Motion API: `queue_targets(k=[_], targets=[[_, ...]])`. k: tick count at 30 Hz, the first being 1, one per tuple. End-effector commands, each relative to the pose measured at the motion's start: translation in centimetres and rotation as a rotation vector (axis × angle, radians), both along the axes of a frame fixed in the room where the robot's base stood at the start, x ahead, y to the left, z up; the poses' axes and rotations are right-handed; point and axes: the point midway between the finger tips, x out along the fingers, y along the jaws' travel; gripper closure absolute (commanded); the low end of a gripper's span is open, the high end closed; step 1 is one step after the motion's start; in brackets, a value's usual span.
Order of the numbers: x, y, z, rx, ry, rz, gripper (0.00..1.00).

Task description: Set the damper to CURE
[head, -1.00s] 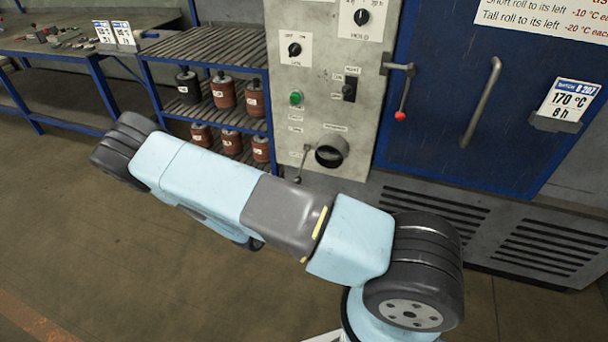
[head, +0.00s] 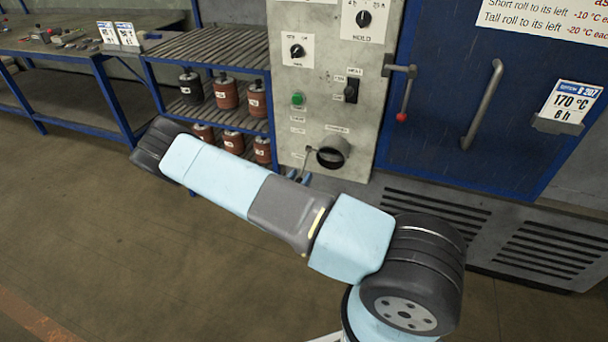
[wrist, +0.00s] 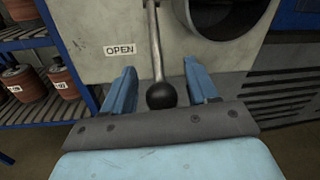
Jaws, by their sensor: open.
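The damper lever (wrist: 155,50) is a thin metal rod with a black ball knob (wrist: 161,95), hanging down beside the round duct opening in the wrist view. A label reading OPEN (wrist: 119,50) is to its left. My gripper (wrist: 160,85) is open, with one blue finger on each side of the knob; whether either touches it I cannot tell. In the head view the lever (head: 306,160) shows beside the duct (head: 332,152), its lower end near my blue fingertips (head: 299,177) and partly hidden by my arm. I cannot read a CURE label.
The grey panel (head: 283,120) carries knobs, a green button (head: 298,99) and a switch (head: 351,90). A blue oven door (head: 440,110) is at right. A shelf rack (head: 175,108) with red and black rolls is at left.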

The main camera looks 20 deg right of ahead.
Motion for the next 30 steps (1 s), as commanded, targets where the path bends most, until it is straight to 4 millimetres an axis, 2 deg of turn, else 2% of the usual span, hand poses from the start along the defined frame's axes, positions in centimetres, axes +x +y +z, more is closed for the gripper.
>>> queue_targets(k=[6,17,30], targets=[[1.4,-1.3,0.0,0.001,0.001,0.000,0.42],[1.7,-1.5,0.0,0.000,0.000,0.000,0.42],[1.6,-1.5,0.0,0.000,0.000,0.000,0.84]])
